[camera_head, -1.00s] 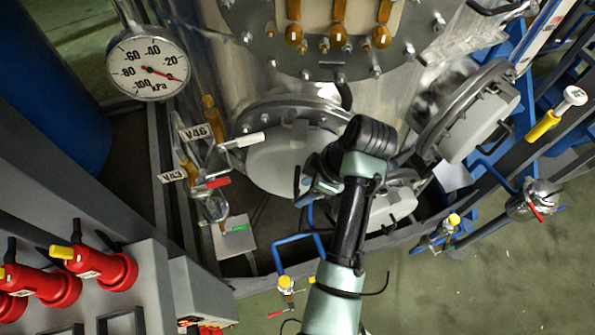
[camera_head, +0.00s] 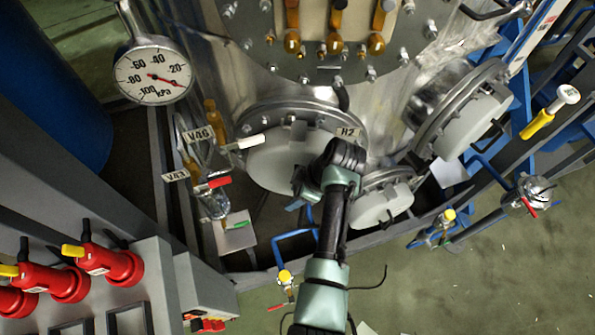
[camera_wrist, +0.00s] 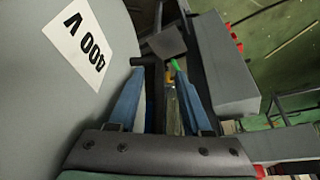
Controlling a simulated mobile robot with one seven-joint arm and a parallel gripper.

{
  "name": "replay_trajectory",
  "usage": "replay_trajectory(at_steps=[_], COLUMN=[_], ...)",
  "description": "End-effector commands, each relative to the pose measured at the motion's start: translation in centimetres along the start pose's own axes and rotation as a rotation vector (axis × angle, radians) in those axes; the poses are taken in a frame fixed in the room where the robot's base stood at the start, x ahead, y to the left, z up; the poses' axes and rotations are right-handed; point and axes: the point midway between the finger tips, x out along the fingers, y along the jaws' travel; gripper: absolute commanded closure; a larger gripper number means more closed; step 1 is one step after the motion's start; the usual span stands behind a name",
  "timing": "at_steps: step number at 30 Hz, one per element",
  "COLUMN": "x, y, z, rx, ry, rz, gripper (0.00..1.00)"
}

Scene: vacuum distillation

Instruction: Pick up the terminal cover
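Light grey round covers sit on the flanges of the metal vessel; I take these as terminal covers. The large one (camera_head: 278,165) is under the H2 tag, a smaller one (camera_head: 372,208) is to its lower right, and another (camera_head: 470,125) is at the right. My gripper (camera_head: 303,190) is in front of the large cover's lower right edge, partly hidden by my wrist. In the wrist view, a grey cover surface (camera_wrist: 45,105) with a "400 V" label fills the left. My gripper's blue fingers (camera_wrist: 158,72) are apart beside it. A black bar (camera_wrist: 140,62) shows at the left fingertip; contact is unclear.
A pressure gauge (camera_head: 152,75) stands at upper left. Valves tagged V46 and V43 (camera_head: 212,183) are left of the large cover. Blue pipes (camera_head: 295,238) run below my gripper. Red connectors (camera_head: 110,262) sit on a grey cabinet at lower left. Open floor (camera_head: 480,270) is at lower right.

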Motion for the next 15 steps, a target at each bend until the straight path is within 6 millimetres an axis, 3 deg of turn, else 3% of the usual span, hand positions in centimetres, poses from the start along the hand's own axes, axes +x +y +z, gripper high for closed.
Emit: replay_trajectory(at_steps=[1, 8, 15], x=[-0.02, -0.05, -0.06], y=[0.02, 0.02, 0.01], z=[-0.01, -0.01, -0.01], rx=[0.000, 0.000, 0.000], ry=[0.000, 0.000, 0.000], rz=[0.000, 0.000, 0.000], gripper=[0.61, 1.00, 1.00])
